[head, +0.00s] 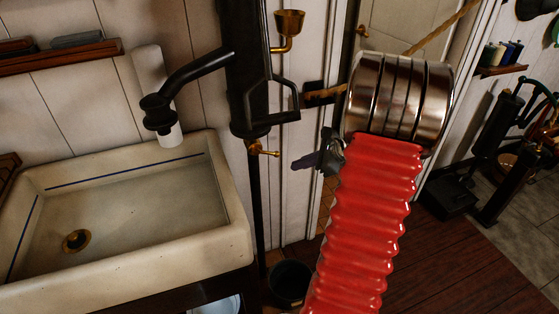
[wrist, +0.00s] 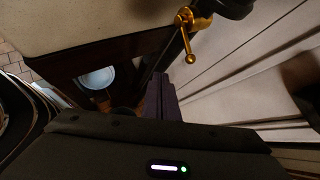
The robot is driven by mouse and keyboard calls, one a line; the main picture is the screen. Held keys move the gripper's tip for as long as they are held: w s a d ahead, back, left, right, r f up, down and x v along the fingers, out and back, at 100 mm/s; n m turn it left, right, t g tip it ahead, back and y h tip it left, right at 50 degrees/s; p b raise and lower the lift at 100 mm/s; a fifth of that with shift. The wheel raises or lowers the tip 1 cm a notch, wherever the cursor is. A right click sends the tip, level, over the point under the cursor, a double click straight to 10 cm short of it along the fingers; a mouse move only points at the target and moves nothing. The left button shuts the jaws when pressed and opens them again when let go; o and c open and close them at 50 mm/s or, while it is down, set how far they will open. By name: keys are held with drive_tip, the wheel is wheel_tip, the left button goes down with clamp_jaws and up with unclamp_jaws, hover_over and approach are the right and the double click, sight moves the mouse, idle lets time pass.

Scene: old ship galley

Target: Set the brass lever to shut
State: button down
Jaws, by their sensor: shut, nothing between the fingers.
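The brass lever (head: 264,150) sits low on the black pump column in the head view. Its arm points right, slightly downward, and ends in a small ball. In the wrist view the brass lever (wrist: 187,42) is at the top, right of centre, its ball end toward me. My gripper (head: 296,164) is just right of the lever's ball and a little lower in the head view, apart from it. Its purple fingers (wrist: 160,88) are shut and empty in the wrist view. No marking for shut or open can be made out.
A cream sink (head: 228,222) with a brass drain stands at left. The black pump (head: 245,75) with its spout rises behind it. A brass cup (head: 289,22) sits higher on the column. A dark bucket (head: 290,280) is on the floor below. A white wall is close at right in the wrist view.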

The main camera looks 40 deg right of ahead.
sight(267, 153)
drive_tip(key=f+m+t, duration=0.1)
drive_tip(key=m, duration=0.5)
drive_tip(key=a+f+m+t, duration=0.1)
drive_tip(key=m, duration=0.4)
drive_tip(key=a+f+m+t, duration=0.1)
drive_tip(key=m+t, duration=0.1)
drive_tip(key=m, duration=0.4)
drive_tip(key=shift+w+a+f+m+h, duration=0.1)
drive_tip(key=shift+w+f+m+h, duration=0.1)
drive_tip(key=shift+m+h, duration=0.15)
drive_tip(key=shift+w, duration=0.1)
drive_tip(key=w+d+f, duration=0.1)
drive_tip(key=w+d, duration=0.1)
drive_tip(key=w, duration=0.7)
drive_tip(key=shift+f, duration=0.15)
